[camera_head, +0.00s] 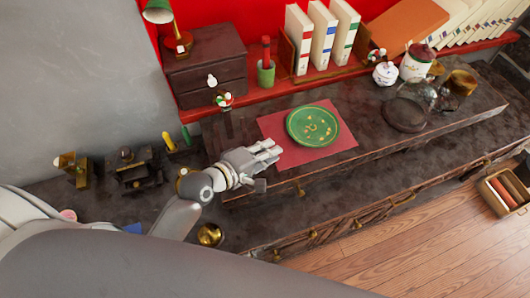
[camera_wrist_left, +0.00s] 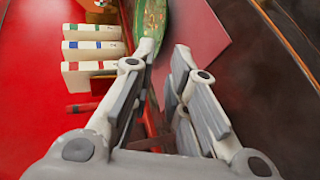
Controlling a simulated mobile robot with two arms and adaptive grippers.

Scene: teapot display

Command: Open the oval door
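No door that I can clearly call oval shows. A green round or oval disc (camera_head: 313,126) with a gold pattern lies flat on a red mat (camera_head: 282,152) on the dark cabinet top; I cannot tell if it is the door. My left gripper (camera_head: 276,150) is over the mat, just left of and nearer than the disc. In the left wrist view its fingers (camera_wrist_left: 163,52) are apart with nothing between them, and the green disc (camera_wrist_left: 153,18) shows beyond, partly hidden by them. My right gripper is not in view.
A small drawer chest (camera_head: 205,72) and books (camera_head: 322,38) stand behind. Glass vessels (camera_head: 420,97) and a lidded jar (camera_head: 417,62) stand to the right. A dark metal device (camera_head: 133,170) is at left. Drawers with brass handles (camera_head: 404,200) line the cabinet front.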

